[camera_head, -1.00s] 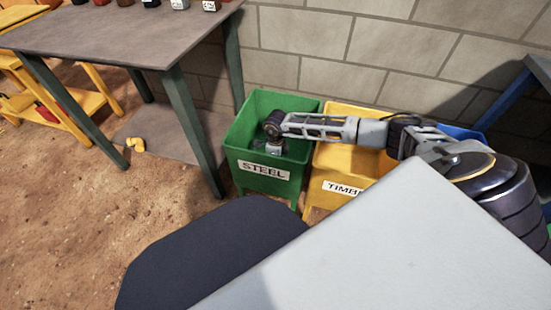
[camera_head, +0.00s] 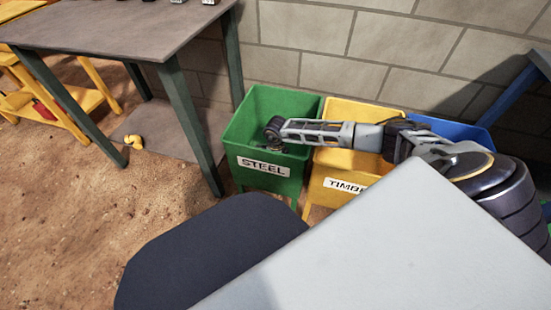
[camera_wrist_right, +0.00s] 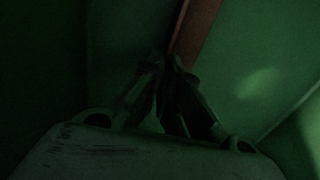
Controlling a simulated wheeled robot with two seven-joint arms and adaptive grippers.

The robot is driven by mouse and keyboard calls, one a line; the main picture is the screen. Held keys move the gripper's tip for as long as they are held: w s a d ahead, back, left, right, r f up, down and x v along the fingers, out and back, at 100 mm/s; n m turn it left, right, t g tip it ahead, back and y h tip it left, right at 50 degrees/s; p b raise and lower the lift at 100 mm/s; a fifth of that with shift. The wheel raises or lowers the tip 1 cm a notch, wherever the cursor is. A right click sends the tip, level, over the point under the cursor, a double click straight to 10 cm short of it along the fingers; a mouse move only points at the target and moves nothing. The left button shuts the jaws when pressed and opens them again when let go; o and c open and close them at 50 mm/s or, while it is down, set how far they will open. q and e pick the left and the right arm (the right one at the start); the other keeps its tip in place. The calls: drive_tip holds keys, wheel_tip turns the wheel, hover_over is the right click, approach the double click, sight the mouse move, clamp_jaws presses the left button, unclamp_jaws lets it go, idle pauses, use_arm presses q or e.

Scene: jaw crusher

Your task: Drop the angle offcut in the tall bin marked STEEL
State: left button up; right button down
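The green bin marked STEEL (camera_head: 247,165) stands against the block wall. My right arm reaches over from the right, and its wrist dips into this bin. In the right wrist view, which is dark, my right gripper (camera_wrist_right: 168,66) is inside the green walls with its fingertips close together. A rust-brown strip, seemingly the angle offcut (camera_wrist_right: 196,28), runs from the fingertips to the top of the picture and appears pinched between them. The offcut is hidden in the head view. My left gripper is in neither view.
A yellow bin marked TIMBER (camera_head: 326,170) stands directly right of the green one, with a blue bin (camera_head: 465,133) beyond it, partly behind my arm. A grey-topped table (camera_head: 120,28) is at left.

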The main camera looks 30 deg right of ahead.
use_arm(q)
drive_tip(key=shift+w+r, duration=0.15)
use_arm(e)
drive_tip(key=shift+f, duration=0.1)
drive_tip(key=c, duration=1.6)
unclamp_jaws()
drive_tip(key=shift+c, duration=0.2)
drive_tip(key=shift+r+p, duration=0.45)
drive_tip(key=shift+r, duration=0.5)
use_arm(q)
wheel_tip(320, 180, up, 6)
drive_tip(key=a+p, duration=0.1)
drive_tip(key=p, duration=0.3)
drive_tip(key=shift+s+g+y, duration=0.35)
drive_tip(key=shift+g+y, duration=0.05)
use_arm(e)
wheel_tip(320, 180, up, 10)
drive_tip(key=shift+r, duration=0.2)
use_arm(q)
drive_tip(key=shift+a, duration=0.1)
